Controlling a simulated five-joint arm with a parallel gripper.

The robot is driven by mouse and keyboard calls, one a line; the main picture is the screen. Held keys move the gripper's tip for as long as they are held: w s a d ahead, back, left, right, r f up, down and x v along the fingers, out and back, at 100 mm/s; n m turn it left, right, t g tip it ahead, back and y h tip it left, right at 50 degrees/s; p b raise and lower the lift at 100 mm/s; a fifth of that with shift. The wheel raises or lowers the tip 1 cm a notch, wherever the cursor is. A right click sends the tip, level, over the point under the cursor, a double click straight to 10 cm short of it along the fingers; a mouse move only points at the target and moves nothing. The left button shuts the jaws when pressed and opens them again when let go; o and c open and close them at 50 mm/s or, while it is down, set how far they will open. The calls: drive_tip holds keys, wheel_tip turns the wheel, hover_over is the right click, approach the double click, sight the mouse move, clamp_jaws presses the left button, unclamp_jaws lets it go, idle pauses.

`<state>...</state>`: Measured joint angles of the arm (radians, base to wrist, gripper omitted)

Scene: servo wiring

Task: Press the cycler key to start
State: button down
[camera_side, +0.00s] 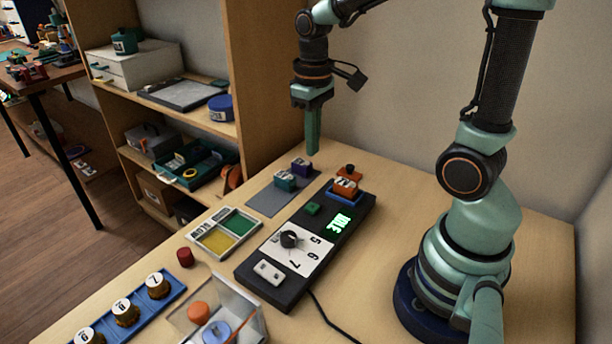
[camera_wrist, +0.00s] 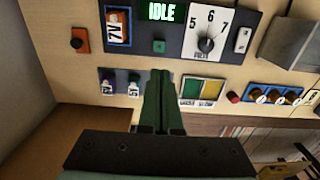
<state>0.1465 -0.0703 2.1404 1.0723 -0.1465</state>
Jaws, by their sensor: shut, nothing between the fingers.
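The cycler (camera_side: 268,282) is a dark box on the bench. Its display (camera_side: 341,223) glows green and reads IDLE in the wrist view (camera_wrist: 162,11). A small square green key (camera_side: 312,208) sits beside the display; it also shows in the wrist view (camera_wrist: 158,46). An orange block marked 7V (camera_side: 346,186) sits in the blue-framed bay at the cycler's far end. My gripper (camera_side: 313,152) is shut and empty, pointing down above the bench, clear of the key. In the wrist view the closed fingertips (camera_wrist: 160,73) lie just below the key in the picture.
The cycler also carries a dial (camera_side: 290,240) and a white rocker switch (camera_side: 268,271). Teal (camera_side: 285,181) and purple (camera_side: 301,167) blocks stand on a grey mat beside it. A yellow-and-green tray (camera_side: 197,240), red cylinder (camera_side: 185,257), blue rack (camera_side: 179,285) and clear bin (camera_side: 252,324) lie nearer.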

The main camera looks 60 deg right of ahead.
sight(313, 208)
drive_tip(key=shift+f, duration=0.15)
wheel_tip(313, 208, down, 14)
drive_tip(key=shift+r, duration=0.1)
idle(0.4)
drive_tip(key=shift+s+f, duration=0.1)
drive_tip(key=shift+f, duration=0.95)
wheel_tip(313, 208, up, 15)
drive_tip(key=shift+w+f, duration=0.2)
drive_tip(key=shift+w, duration=0.05)
